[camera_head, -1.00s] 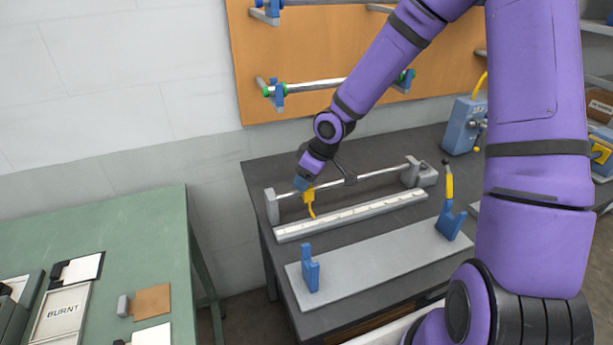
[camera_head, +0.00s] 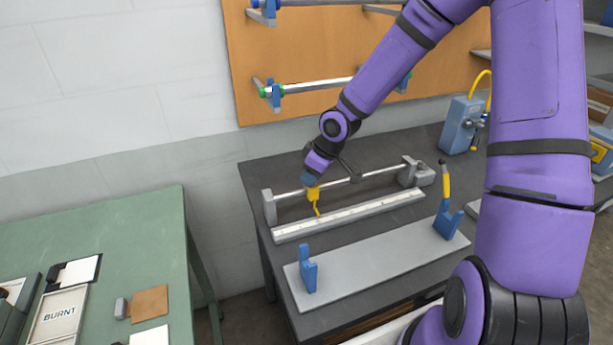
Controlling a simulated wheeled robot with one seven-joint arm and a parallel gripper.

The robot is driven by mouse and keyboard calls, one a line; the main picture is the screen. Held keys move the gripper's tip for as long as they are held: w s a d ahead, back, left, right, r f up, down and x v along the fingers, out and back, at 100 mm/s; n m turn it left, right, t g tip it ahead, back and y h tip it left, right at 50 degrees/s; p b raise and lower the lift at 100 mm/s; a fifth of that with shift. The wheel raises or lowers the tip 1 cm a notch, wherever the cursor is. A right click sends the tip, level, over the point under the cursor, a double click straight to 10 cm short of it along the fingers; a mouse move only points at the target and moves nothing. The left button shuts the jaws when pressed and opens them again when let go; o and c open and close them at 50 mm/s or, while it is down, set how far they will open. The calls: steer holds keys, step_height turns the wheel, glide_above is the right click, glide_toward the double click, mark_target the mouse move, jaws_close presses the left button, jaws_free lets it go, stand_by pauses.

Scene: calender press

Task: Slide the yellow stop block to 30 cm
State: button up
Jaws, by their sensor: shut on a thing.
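The yellow stop block (camera_head: 314,194) sits on a silver rail (camera_head: 353,181) at the back of the dark bench, nearer the rail's left end. Its thin yellow pointer hangs down toward the pale ruler strip (camera_head: 345,217) in front. The scale's figures are too small to read. My gripper (camera_head: 311,182) comes down from above and is shut on the stop block; its fingertips are mostly hidden. A grey end post (camera_head: 270,207) stands at the rail's left end, and another grey post (camera_head: 408,170) at its right end.
A grey plate (camera_head: 385,262) with a blue bracket (camera_head: 308,270) and a yellow-handled blue clamp (camera_head: 446,215) lies in front of the ruler. A dark piece (camera_head: 350,172) is on the rail to the right. A green table (camera_head: 130,235) stands at left.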

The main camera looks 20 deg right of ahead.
steer(key=shift+d, duration=4.95)
steer(key=shift+d, duration=4.75)
steer(key=o, duration=1.1)
steer(key=shift+c, duration=0.2)
steer(key=v, duration=1)
steer(key=shift+r, duration=0.4)
steer(key=shift+s+d, duration=0.1)
